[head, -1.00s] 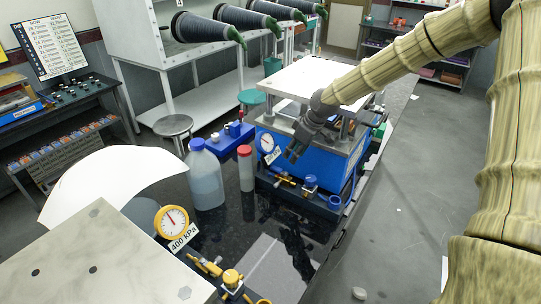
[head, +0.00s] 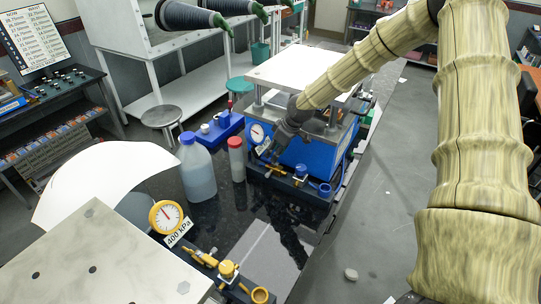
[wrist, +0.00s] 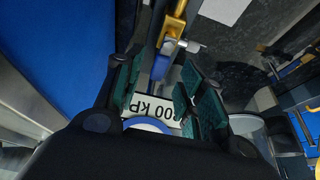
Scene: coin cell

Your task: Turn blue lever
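The blue press (head: 314,152) stands on the dark bench with a round gauge (head: 257,132) and a kPa label on its near side. A valve assembly with a yellow handle (head: 277,167) and a blue knob (head: 300,171) sits low in front of it. A narrow blue bar (wrist: 160,66) and the yellow handle (wrist: 172,28) show beyond the fingertips. Contact is not visible.
A second, yellow-rimmed gauge (head: 166,216) marked 400 kPa and a yellow valve (head: 228,270) are nearer. A blue-capped bottle (head: 197,170) and a red-capped bottle (head: 237,160) stand left of the press. Dark bench surface (head: 262,222) is clear in front.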

